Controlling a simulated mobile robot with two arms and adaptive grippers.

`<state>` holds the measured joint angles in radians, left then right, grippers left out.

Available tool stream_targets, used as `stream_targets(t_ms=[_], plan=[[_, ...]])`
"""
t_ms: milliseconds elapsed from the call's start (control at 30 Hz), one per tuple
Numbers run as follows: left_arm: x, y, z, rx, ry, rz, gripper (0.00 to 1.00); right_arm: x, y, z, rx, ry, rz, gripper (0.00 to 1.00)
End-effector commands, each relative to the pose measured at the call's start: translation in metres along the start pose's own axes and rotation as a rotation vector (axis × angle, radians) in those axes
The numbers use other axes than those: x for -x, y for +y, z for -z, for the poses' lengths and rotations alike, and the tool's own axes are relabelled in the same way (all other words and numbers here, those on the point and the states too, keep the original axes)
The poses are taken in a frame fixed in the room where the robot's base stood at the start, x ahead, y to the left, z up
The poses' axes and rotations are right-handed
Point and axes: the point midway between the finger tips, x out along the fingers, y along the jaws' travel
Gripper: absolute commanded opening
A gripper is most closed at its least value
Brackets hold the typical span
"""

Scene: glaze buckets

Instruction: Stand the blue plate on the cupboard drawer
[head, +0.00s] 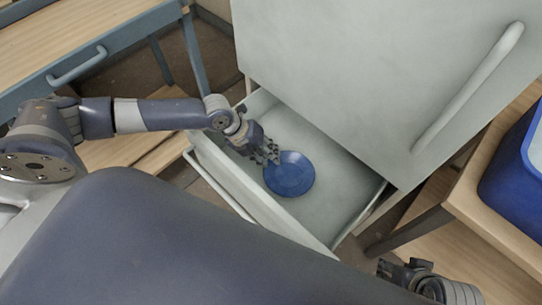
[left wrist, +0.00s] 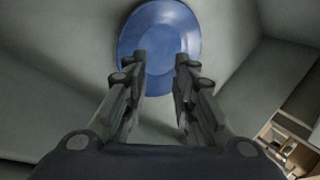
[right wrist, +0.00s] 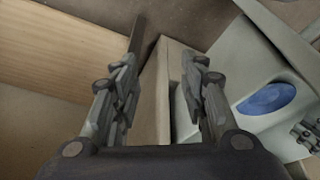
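The blue plate (head: 290,175) lies in the open cupboard drawer (head: 330,187), on its pale floor. My left gripper (head: 272,156) is over the drawer at the plate's upper left edge. In the left wrist view the fingers (left wrist: 160,62) are apart, with the plate (left wrist: 160,35) just beyond their tips and nothing between them. Whether a fingertip touches the rim I cannot tell. My right gripper (right wrist: 168,65) is open and empty, outside the drawer. The plate (right wrist: 267,98) also shows at the right of the right wrist view.
The pale cupboard (head: 350,70) rises behind the drawer. A blue container (head: 515,170) stands on a wooden table at the right. A desk (head: 80,50) with a blue-grey front and handle is at the upper left. The drawer floor right of the plate is clear.

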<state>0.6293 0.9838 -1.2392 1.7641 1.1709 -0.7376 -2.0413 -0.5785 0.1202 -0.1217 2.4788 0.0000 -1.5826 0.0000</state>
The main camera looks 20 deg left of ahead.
Motion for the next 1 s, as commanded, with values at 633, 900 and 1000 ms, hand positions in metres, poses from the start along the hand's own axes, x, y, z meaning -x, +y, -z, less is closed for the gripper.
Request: stream_targets(t_ms=[633,900,1000], plan=[[0.096,0.0,0.0,0.0,0.002,-0.001,0.25,-0.027,-0.001,0.004,0.0,-0.018,0.003,0.4],[0.096,0.0,0.0,0.0,0.002,-0.001,0.25,-0.028,-0.001,0.003,0.001,-0.019,0.003,0.4],[0.096,0.0,0.0,0.0,0.001,-0.001,0.25,-0.028,-0.001,0.003,0.001,-0.019,0.002,0.4]])
